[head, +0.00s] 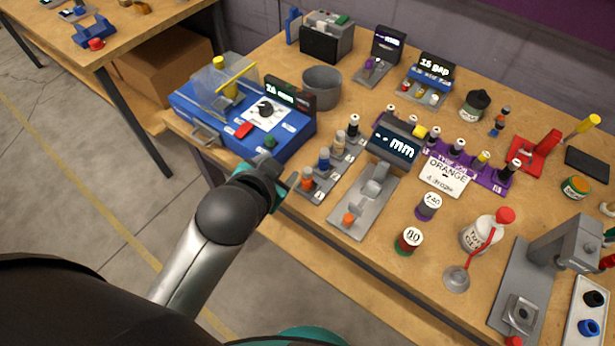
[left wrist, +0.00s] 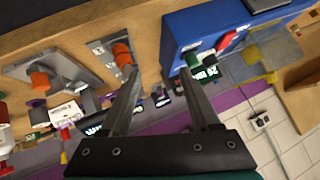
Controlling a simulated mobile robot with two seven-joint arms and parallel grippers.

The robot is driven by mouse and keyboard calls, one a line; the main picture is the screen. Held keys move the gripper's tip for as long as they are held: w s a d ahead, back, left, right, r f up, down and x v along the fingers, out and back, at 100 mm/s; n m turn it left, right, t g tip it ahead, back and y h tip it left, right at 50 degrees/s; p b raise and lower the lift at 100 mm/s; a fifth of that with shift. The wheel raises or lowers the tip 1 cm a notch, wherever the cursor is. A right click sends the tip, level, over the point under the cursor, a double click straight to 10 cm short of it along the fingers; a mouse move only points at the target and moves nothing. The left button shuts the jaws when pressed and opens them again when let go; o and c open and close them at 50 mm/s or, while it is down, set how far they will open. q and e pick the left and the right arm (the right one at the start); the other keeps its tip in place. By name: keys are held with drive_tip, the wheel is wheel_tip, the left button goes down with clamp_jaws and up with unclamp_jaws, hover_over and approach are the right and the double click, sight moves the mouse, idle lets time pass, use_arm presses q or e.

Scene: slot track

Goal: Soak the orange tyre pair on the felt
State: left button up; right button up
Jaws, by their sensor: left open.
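An orange cylinder, which looks like the orange tyre pair (head: 307,181), stands at the near end of a grey rack (head: 318,193). In the left wrist view the orange cylinder (left wrist: 122,52) is beside the left-hand fingertip, not centred between the fingers; I cannot tell whether they touch. My left gripper (left wrist: 158,72) is open and empty, with the blue machine (left wrist: 205,25) beyond its other finger. In the head view its hand is just left of the rack, its fingers mostly hidden. I cannot pick out the felt for certain. My right gripper is not in view.
Blue, beige and black cylinders fill the rack behind the orange one. A grey gauge (head: 352,212) with an orange knob stands right of it. Further right are a white card marked ORANGE (head: 447,176), a white bottle (head: 482,233) and a small dish (head: 457,279).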

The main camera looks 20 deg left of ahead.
use_arm(q)
drive_tip(key=w+d+r+m+t+h, duration=0.2)
drive_tip(key=w+d+r+m+t, duration=0.1)
drive_tip(key=r, duration=0.4)
drive_tip(key=w+d+r+m+t+h, duration=0.2)
drive_tip(key=w+d+r+m+t, duration=0.15)
drive_tip(key=r, duration=0.35)
drive_tip(key=w+d+r+m+t+h, duration=0.2)
drive_tip(key=w+r+m+t, duration=0.1)
drive_tip(key=r, duration=0.4)
drive_tip(key=s+d+r+m+g+h, duration=0.45)
drive_tip(key=d+m+g+h, duration=0.35)
drive_tip(key=m, duration=0.5)
drive_tip(key=s+d+r+m+g+h, duration=0.5)
drive_tip(key=d+m+h, duration=0.35)
drive_tip(key=m, duration=0.55)
drive_tip(key=m+g+y, duration=0.7)
drive_tip(key=m+y, duration=0.7)
drive_tip(key=y, duration=0.8)
approach(307, 170)
wheel_tip(307, 170, down, 12)
drive_tip(key=shift+s+r+b, duration=0.15)
drive_tip(key=shift+r+b, duration=0.05)
drive_tip(key=shift+b, duration=0.3)
